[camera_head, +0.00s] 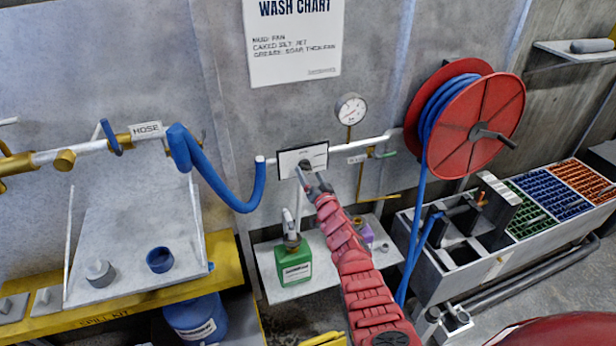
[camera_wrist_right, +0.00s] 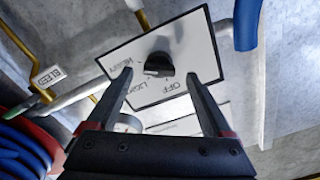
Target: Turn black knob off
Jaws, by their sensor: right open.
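The black knob (camera_wrist_right: 158,64) sits on a white panel (camera_wrist_right: 196,48) with a dark edge, on the grey wall. The panel is lettered OFF, LIGHT and HEAVY; I cannot tell which word the knob points to. In the head view the panel (camera_head: 288,161) is below the wash chart, and my gripper partly covers the knob. My right gripper (camera_wrist_right: 157,78) is open, its fingers on either side of the knob in the wrist view, with no clear contact. It also shows in the head view (camera_head: 308,180), right at the panel. My left gripper is out of view.
A blue hose (camera_head: 228,197) hangs left of the panel. A gauge (camera_head: 351,109) and a red hose reel (camera_head: 482,125) are to the right. Below, a shelf (camera_head: 290,292) holds a green container (camera_head: 293,265).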

